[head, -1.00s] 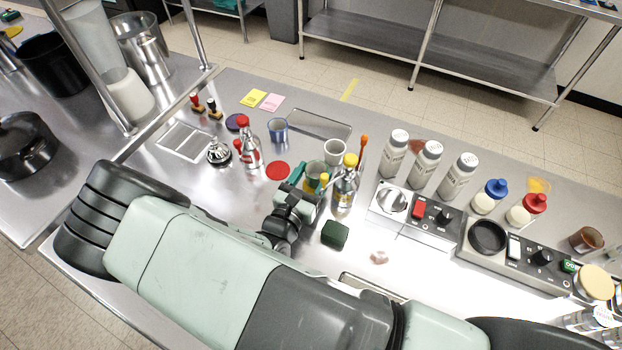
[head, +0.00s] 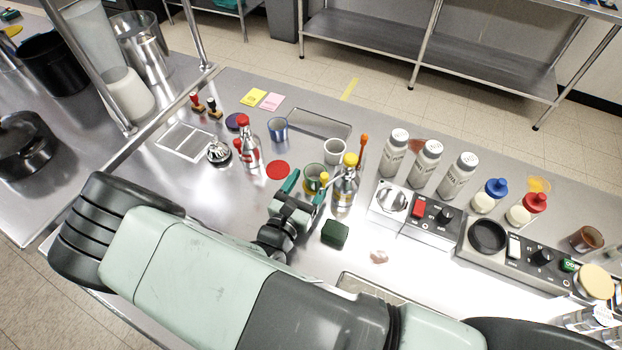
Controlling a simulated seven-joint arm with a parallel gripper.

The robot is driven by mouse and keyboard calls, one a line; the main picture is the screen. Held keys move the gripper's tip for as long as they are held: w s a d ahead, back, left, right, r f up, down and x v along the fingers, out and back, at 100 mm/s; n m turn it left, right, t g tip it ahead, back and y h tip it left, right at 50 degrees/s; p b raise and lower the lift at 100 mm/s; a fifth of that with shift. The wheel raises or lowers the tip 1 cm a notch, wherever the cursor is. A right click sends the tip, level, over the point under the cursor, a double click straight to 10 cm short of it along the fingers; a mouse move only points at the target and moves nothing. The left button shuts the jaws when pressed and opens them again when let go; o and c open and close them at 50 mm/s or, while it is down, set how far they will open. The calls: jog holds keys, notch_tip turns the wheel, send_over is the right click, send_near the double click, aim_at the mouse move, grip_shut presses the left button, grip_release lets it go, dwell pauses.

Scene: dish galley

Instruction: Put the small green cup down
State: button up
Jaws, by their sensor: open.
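The small green cup (head: 314,171) stands upright on the steel counter near its middle, just left of a yellow-capped bottle (head: 345,188). My gripper (head: 307,184) is on the near side of the cup with its green fingers spread apart. One finger is at the cup's left and the other is at its lower right, close to the bottle. The cup's lower part is partly hidden by the gripper and a yellow item. I cannot tell whether a finger still touches the cup.
A white cup (head: 335,152) stands close behind the green cup. A blue cup (head: 278,131), a red disc (head: 278,170) and a red-capped bottle (head: 248,149) are to the left. A dark green block (head: 335,233) lies in front. White shakers (head: 427,163) stand to the right.

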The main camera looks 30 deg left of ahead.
aim_at(322, 178)
jog(key=s, duration=1)
jog(key=shift+s, duration=0.15)
jog(key=w+d+r+m+g+h, duration=0.1)
jog(key=w+r+m+h, duration=0.1)
jog(key=r+m, duration=0.1)
jog(key=w+d+r+m+g+h, duration=0.1)
jog(key=w+d+r+m+h, duration=0.1)
jog(key=r+m+h, duration=0.1)
jog(key=w+d+r+m+g+h, duration=0.1)
jog(key=w+r+m+g+h, duration=0.1)
jog(key=r+m+h, duration=0.1)
jog(key=shift+w+d+r, duration=0.15)
jog(key=shift+d+r, duration=0.05)
jog(key=shift+r, duration=0.5)
jog(key=w+d+r+m+g+y, duration=0.1)
jog(key=d+r+m+g+y, duration=0.2)
jog(key=d+r+m+g, duration=1.35)
jog(key=s+d+r+m+t+y, duration=0.2)
jog(key=s+d+r+m+t, duration=0.1)
jog(key=r, duration=0.4)
jog(key=s+d+r+m+t+y, duration=0.3)
jog(key=s+d+r+m+t, duration=0.1)
jog(key=d+r+m, duration=0.3)
jog(key=shift+s+r+t, duration=0.15)
jog(key=shift+r+t, duration=0.4)
jog(key=shift+r, duration=0.05)
